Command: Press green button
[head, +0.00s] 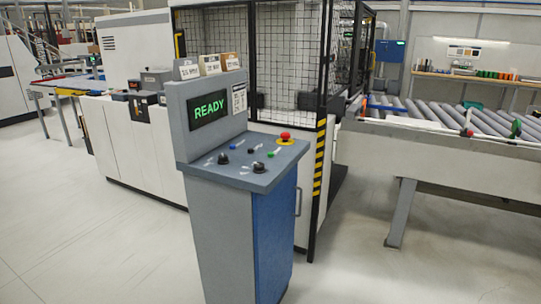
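A grey and blue control console (220,240) stands in the middle of the head view. Its sloped top panel (240,180) carries several small controls. A small green button (270,154) sits on the right part of the panel, in front of the red mushroom button (285,136) on its yellow base. A blue button (232,147) and black knobs (259,168) sit to the left of the green button. The console's screen (209,111) reads READY in green letters. Neither of my grippers is in view.
A caged machine (280,60) with a black and yellow striped post (320,160) stands close behind the console. A roller conveyor (430,115) is at the right, a white machine (130,150) at the left. The floor (90,240) in front is clear.

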